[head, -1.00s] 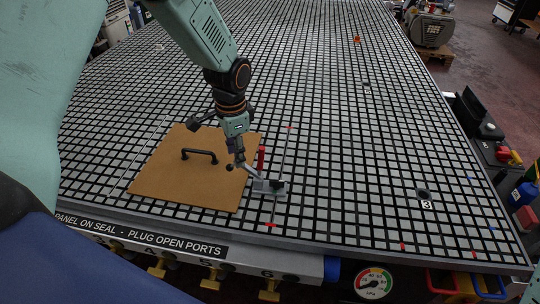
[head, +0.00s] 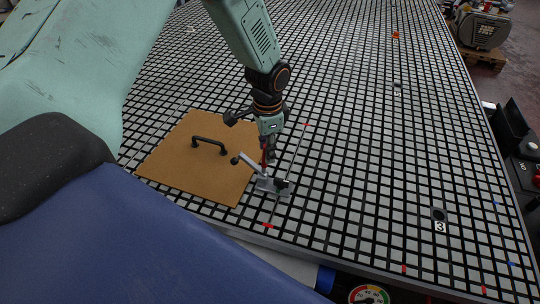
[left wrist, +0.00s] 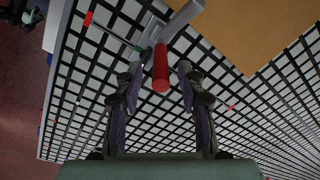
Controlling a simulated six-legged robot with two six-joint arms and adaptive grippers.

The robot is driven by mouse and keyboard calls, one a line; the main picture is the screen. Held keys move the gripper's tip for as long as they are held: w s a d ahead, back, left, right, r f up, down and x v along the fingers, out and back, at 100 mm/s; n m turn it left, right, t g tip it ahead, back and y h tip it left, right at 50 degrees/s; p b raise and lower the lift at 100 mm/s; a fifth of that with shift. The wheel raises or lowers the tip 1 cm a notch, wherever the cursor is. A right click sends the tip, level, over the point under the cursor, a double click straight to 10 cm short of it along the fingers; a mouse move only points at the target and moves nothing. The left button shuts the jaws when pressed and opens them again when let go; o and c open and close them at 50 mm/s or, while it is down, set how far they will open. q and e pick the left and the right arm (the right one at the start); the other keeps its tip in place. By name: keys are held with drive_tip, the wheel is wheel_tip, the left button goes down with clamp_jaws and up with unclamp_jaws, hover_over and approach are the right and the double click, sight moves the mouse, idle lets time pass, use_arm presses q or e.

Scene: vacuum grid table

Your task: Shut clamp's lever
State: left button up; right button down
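The clamp (head: 271,184) stands beside the right edge of the brown panel (head: 190,180). Its grey arm (head: 249,168) with a dark tip slants up and left over the panel; I cannot tell whether the tip touches it. The red lever (head: 264,157) points upward and is partly hidden by my left gripper (head: 269,152). In the left wrist view the red lever (left wrist: 160,68) sits between the tips of my left gripper's fingers (left wrist: 158,76), with a gap on each side. That gripper is open. My right gripper is out of view.
A black handle (head: 209,144) stands on the panel. The table's front edge runs close below the clamp.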

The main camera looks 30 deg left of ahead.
sight(266, 167)
use_arm(q)
drive_tip(key=f, duration=0.3)
drive_tip(key=shift+a+f, duration=0.3)
drive_tip(key=shift+f, duration=0.05)
drive_tip(key=shift+d+f, duration=0.2)
drive_tip(key=shift+f, duration=0.05)
drive_tip(key=shift+w+a+f, duration=0.1)
drive_tip(key=shift+a, duration=0.05)
drive_tip(key=c, duration=0.3)
clamp_jaws()
